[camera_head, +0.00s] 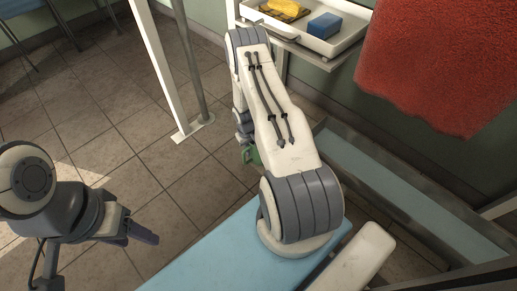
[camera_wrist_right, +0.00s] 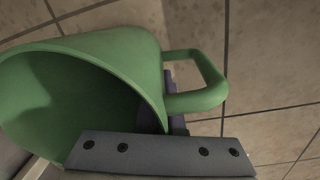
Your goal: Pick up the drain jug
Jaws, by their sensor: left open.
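The green drain jug (camera_wrist_right: 115,52) fills the left of the right wrist view, with its wide mouth facing the lower left. Its loop handle (camera_wrist_right: 212,82) points right. My right gripper (camera_wrist_right: 172,128) is at the handle side; a grey bar crosses in front of the jug and a dark finger part shows between body and handle. I cannot tell whether the jaws are closed on it. In the head view only a small green patch of the jug (camera_head: 251,155) shows beside my right arm, which hides the rest. My left gripper (camera_head: 135,230) is open and empty, at lower left.
A white tray (camera_head: 330,45) on a shelf at the top holds a yellow item (camera_head: 284,9) and a blue block (camera_head: 324,25). A red towel (camera_head: 430,65) hangs at the upper right. A white post (camera_head: 158,65) stands left of my right arm. Tiled floor lies open at left.

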